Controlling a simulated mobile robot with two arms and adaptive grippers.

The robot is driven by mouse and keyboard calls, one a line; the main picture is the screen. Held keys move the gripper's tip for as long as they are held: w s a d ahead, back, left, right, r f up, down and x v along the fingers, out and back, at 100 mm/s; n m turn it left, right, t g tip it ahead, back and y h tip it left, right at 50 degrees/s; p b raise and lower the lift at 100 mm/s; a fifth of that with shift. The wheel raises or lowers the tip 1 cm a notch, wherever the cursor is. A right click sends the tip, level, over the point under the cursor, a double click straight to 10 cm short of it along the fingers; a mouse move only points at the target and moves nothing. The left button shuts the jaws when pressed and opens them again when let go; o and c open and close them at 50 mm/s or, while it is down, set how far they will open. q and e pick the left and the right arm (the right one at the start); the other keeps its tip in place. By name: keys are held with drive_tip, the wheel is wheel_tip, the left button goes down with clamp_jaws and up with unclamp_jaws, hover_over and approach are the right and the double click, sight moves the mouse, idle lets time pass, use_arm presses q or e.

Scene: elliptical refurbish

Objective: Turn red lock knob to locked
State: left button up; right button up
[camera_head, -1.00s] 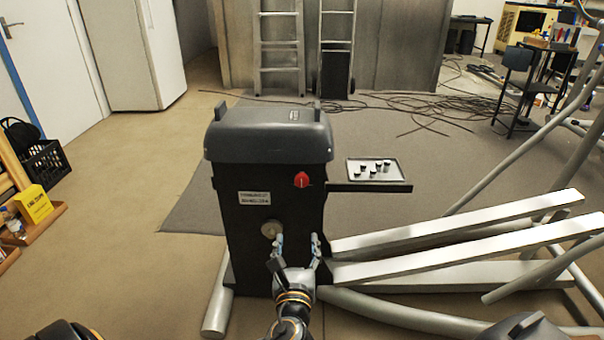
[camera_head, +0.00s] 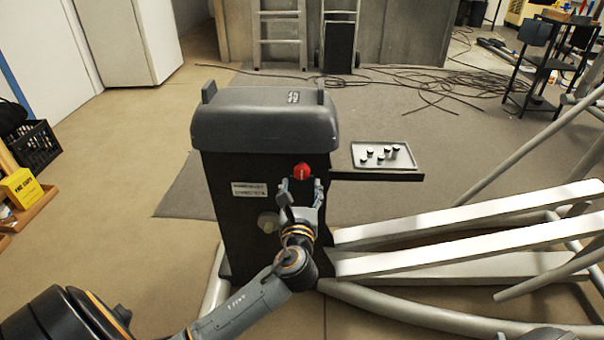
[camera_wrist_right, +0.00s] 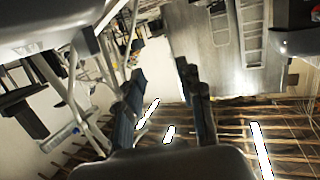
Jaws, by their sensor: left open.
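The red lock knob (camera_head: 302,171) sits on the upper front of the black machine housing (camera_head: 220,170), under its grey lid. A pale line on the knob's face runs roughly upright. My left gripper (camera_head: 301,186) is open just below the knob, its fingertips pointing up at it, one to each side. I cannot tell whether they touch it. My right gripper (camera_wrist_right: 161,72) shows in the right wrist view with its two dark fingers apart and nothing between them.
A shelf tray (camera_head: 360,163) with several small dark pieces juts from the housing's right side. Long pale rails (camera_head: 470,217) extend right. Cables lie on the floor behind.

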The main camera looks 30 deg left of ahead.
sight(301, 174)
use_arm(q)
drive_tip(key=b+x, duration=0.1)
drive_tip(key=x, duration=0.5)
drive_tip(key=shift+w+a, duration=0.15)
drive_tip(key=shift+w, duration=0.15)
use_arm(e)
wheel_tip(301, 174, up, 8)
drive_tip(key=a+t+y, duration=0.1)
drive_tip(key=t, duration=0.3)
drive_tip(key=shift+w+a+f+t, duration=0.15)
drive_tip(key=shift+w+f+t, duration=0.05)
drive_tip(key=shift+w+t, duration=0.1)
use_arm(q)
drive_tip(key=c, duration=1.1)
drive_tip(key=shift+c, duration=0.2)
